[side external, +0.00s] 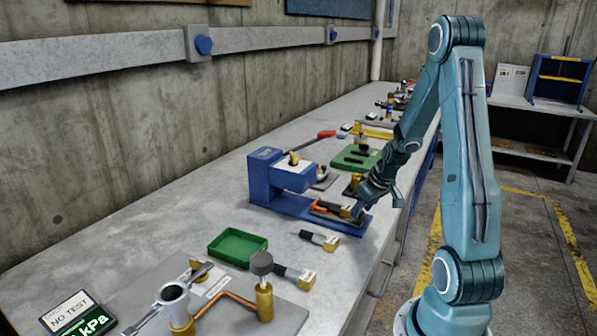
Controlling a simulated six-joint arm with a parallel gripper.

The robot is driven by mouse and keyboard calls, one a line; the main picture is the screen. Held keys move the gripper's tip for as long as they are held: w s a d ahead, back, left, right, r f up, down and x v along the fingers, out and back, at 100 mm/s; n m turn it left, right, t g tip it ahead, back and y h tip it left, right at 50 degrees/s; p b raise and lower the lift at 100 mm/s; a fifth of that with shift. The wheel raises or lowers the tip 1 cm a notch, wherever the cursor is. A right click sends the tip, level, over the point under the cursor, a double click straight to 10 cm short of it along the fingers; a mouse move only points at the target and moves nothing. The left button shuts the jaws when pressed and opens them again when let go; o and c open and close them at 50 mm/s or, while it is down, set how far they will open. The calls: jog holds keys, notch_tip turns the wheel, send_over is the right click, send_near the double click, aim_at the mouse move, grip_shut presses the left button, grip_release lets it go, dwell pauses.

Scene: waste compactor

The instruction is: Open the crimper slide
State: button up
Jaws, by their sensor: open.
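A blue press-like device (265,180), which I take to be the crimper, stands on the grey bench. Its low blue base (290,212) reaches toward the bench's front edge. An orange-edged slide part (325,215) lies on that base, with a dark and yellow block (344,211) at its right end. My gripper (360,209) is open and points down at the right end of the base, close beside the block. Whether it touches the block or the slide cannot be told at this size. The fingers are small and partly hidden by the wrist.
A green tray (238,262) and loose dark-and-yellow pieces (320,240) lie in front of the device. A plate with copper pipe (222,297) and a pressure display (80,318) are nearer. A green block (357,157) and a red-handled lever (325,134) are behind.

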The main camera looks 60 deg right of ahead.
jog(key=shift+r, duration=0.1)
jog(key=v, duration=1.1)
jog(key=shift+s+r, duration=0.25)
jog(key=shift+r, duration=0.1)
jog(key=shift+a, duration=0.1)
jog(key=w+a+r+n, duration=0.1)
jog(key=w+a+r, duration=0.15)
jog(key=a, duration=0.55)
jog(key=w+a+r+n, duration=0.1)
jog(key=a+r, duration=0.3)
jog(key=a, duration=0.4)
jog(key=s+a+r+n+t+y, duration=0.1)
jog(key=s+a+r+n, duration=0.1)
jog(key=s+a, duration=0.5)
jog(key=a+r, duration=0.1)
jog(key=a, duration=0.4)
jog(key=shift+s+a+r+t+y, duration=0.2)
jog(key=shift+a+r+t+y, duration=0.1)
jog(key=shift+a+y, duration=0.1)
